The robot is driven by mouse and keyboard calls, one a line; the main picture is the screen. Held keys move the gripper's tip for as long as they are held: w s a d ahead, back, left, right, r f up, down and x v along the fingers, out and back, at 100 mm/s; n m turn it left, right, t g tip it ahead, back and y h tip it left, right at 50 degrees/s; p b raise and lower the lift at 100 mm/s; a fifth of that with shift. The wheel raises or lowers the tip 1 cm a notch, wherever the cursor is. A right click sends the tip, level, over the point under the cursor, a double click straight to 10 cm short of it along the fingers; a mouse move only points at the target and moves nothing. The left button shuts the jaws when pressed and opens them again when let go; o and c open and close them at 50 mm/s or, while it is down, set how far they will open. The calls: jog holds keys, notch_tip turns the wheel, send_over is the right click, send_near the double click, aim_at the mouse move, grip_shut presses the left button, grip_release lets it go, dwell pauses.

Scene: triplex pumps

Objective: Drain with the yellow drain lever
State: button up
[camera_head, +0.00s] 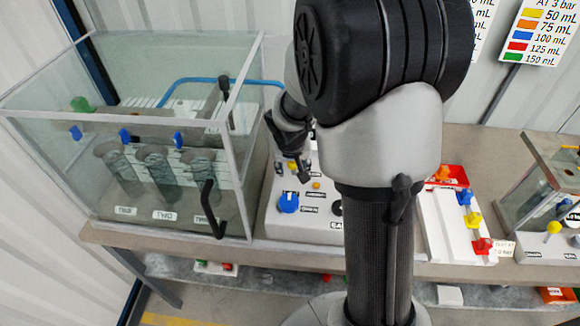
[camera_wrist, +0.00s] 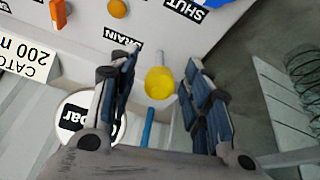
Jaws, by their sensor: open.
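The yellow drain lever shows as a round yellow knob (camera_wrist: 160,83) in the wrist view. It appears between the two fingers of my gripper (camera_wrist: 161,58), with a gap on each side. My gripper is open and holds nothing. A label ending in "AIN" (camera_wrist: 122,38) lies just beyond the left finger and is partly covered. In the head view my gripper (camera_head: 301,172) is low over the control panel (camera_head: 310,222), beside the glass tank. A small yellow spot (camera_head: 292,166) shows at the fingers there. How high the fingers are relative to the knob is hard to tell.
The glass tank (camera_head: 140,70) with several cylinders stands left of the panel. A blue knob (camera_head: 288,202) and an orange button (camera_head: 316,185) are on the panel. A blue hose (camera_wrist: 148,128) runs below the lever. A white-and-red valve unit (camera_head: 450,225) stands to the right.

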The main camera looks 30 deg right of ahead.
jog(key=shift+x, duration=1.2)
jog(key=shift+c, duration=0.4)
grip_shut()
